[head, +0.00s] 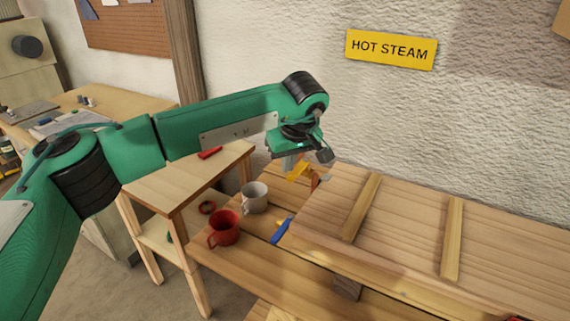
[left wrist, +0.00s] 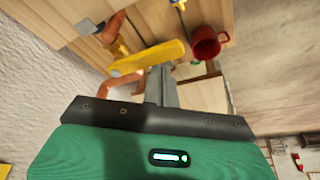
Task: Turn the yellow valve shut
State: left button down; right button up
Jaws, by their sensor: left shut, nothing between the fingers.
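The yellow valve handle (head: 298,168) shows just under my left gripper (head: 291,163) in the head view, near the wall behind the wooden bench. In the left wrist view the yellow valve handle (left wrist: 150,57) is a long flat bar lying aslant beside a copper-coloured pipe (left wrist: 113,30). My left gripper (left wrist: 160,72) is shut and empty, its fingertips right at the handle's side. I cannot tell whether they touch it. The gripper and arm partly hide the valve in the head view. My right gripper is not in view.
A small side table (head: 185,180) holds a red object (head: 210,153). A yellow "HOT STEAM" sign (head: 391,50) hangs on the wall.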

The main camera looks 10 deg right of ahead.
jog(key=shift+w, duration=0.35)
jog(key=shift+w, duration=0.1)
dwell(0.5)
